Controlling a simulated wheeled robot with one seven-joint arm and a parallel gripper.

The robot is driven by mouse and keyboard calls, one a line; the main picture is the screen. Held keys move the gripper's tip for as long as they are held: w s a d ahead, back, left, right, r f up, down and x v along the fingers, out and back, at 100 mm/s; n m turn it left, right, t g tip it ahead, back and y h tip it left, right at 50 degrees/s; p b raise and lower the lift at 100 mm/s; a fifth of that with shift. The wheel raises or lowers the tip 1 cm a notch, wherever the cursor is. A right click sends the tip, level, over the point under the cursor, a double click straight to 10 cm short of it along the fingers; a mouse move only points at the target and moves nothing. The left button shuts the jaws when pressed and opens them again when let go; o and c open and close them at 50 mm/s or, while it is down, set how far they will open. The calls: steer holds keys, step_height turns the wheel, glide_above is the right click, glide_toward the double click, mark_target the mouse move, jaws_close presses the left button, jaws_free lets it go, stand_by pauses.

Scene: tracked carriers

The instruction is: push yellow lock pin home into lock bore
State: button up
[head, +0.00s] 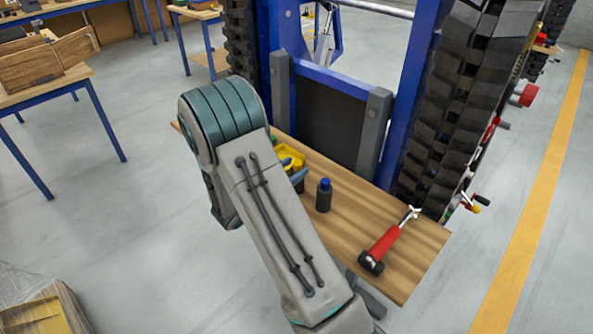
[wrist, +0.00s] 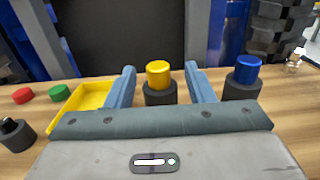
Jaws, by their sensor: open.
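The yellow lock pin (wrist: 158,73) stands upright in a dark round collar (wrist: 160,97) on the wooden bench, its yellow top showing above the rim. I cannot tell how deep it sits, or whether this collar is the lock bore. My gripper (wrist: 159,68) is open, with one blue-grey finger on each side of the pin in the wrist view. Gaps show between the fingers and the pin, so nothing appears held. The collar's lower part is hidden behind my gripper body.
A blue pin (wrist: 245,68) in a dark collar stands to the right, close to the right finger. A yellow tray (wrist: 82,98) is at the left, with green (wrist: 59,91) and red (wrist: 22,95) pieces beyond. Tracked carrier behind.

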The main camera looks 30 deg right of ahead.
steer(key=x, duration=0.4)
steer(key=shift+w+d+p, duration=0.1)
steer(key=shift+d+p, duration=0.05)
steer(key=shift+p, duration=0.15)
jaws_close()
steer(key=shift+r, duration=0.1)
